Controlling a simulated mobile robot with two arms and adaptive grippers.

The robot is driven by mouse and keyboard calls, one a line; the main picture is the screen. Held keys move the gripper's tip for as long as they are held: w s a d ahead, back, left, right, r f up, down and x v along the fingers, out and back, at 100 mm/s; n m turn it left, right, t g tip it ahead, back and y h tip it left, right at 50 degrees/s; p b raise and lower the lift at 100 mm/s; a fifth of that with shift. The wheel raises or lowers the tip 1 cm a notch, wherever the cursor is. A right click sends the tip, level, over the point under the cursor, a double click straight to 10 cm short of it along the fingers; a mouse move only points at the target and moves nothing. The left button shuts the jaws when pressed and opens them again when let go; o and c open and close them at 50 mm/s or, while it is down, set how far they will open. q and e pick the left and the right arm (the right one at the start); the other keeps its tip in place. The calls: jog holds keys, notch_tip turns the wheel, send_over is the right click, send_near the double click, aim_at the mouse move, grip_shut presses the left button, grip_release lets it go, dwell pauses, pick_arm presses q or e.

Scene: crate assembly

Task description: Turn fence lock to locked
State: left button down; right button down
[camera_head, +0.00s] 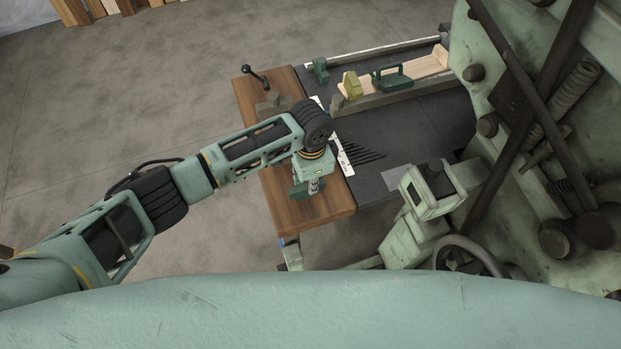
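A lever with a black ball knob (247,70) stands at the far left corner of the wooden top; I cannot tell for sure whether it is the fence lock or which setting it is in. A long grey bar, which looks like the fence (395,98), lies across the dark table. My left arm reaches in from the left, and my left gripper (313,188) is above the near part of the wooden top, apart from the lever. Its fingers are small and partly hidden, so their opening is unclear. My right gripper is not in view.
A large green machine (545,130) with a handwheel (468,253) fills the right side. A green-handled block (392,77), a yellow block (352,86) and a wooden board (427,66) are by the fence. Open floor (130,95) lies to the left.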

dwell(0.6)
pick_arm(q)
jog(key=c, duration=1.7)
grip_release()
notch_tip(320, 180, up, 12)
jog(key=shift+r, duration=0.1)
